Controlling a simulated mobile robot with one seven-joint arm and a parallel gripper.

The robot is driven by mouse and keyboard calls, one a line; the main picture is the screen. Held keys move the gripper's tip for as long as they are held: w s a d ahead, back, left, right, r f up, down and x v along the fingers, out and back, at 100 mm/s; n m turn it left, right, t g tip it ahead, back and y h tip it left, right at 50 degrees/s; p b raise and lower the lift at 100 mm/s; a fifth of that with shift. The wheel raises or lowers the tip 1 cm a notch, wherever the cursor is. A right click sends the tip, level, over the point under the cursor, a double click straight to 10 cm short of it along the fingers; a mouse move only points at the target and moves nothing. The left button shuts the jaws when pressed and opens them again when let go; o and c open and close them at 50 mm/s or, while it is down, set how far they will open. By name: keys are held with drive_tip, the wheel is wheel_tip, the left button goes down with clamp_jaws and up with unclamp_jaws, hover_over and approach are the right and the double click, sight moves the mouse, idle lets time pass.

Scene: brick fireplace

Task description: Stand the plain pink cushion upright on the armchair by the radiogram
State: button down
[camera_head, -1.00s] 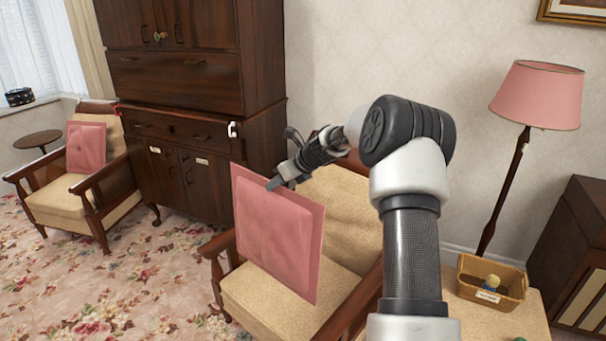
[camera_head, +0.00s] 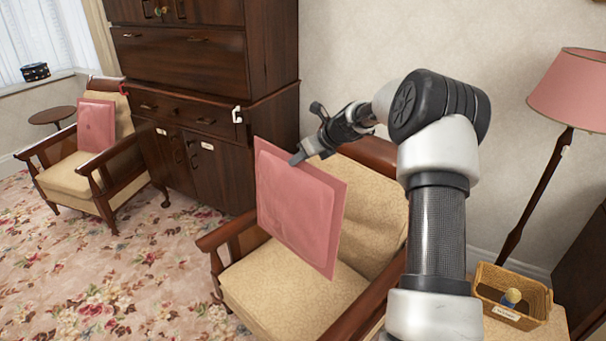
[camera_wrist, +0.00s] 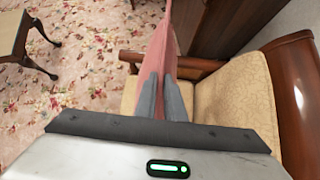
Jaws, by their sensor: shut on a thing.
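A plain pink cushion (camera_head: 298,212) hangs upright, slightly tilted, over the front part of the near beige armchair (camera_head: 285,293). My gripper (camera_head: 303,157) is shut on the cushion's upper edge. In the wrist view, my gripper (camera_wrist: 164,98) has both fingers against the cushion (camera_wrist: 158,52), with the armchair (camera_wrist: 232,100) below and to the right. I cannot tell whether the cushion's lower edge touches the seat. The radiogram is probably the dark wooden cabinet (camera_head: 583,262) at the right edge, partly cut off.
Another armchair (camera_head: 72,178) at the left holds a second pink cushion (camera_head: 97,125). A tall dark cabinet (camera_head: 205,100) stands behind. A wicker basket (camera_head: 545,305) on a small table and a pink floor lamp (camera_head: 575,92) are at right. The floral carpet (camera_head: 120,275) is open at left.

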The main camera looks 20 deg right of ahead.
drive_tip(key=shift+w+d+r, duration=0.1)
drive_tip(key=shift+w, duration=0.1)
wheel_tip(320, 180, down, 7)
drive_tip(key=b, duration=0.4)
drive_tip(key=shift+d+b, duration=0.1)
drive_tip(key=shift+b, duration=0.2)
drive_tip(key=w+d+f+b, duration=0.5)
drive_tip(key=d+f, duration=0.5)
drive_tip(key=f, duration=0.1)
drive_tip(key=shift+w+f+b, duration=0.3)
drive_tip(key=shift+f, duration=0.1)
drive_tip(key=shift+y, duration=0.3)
drive_tip(key=shift+d, duration=0.15)
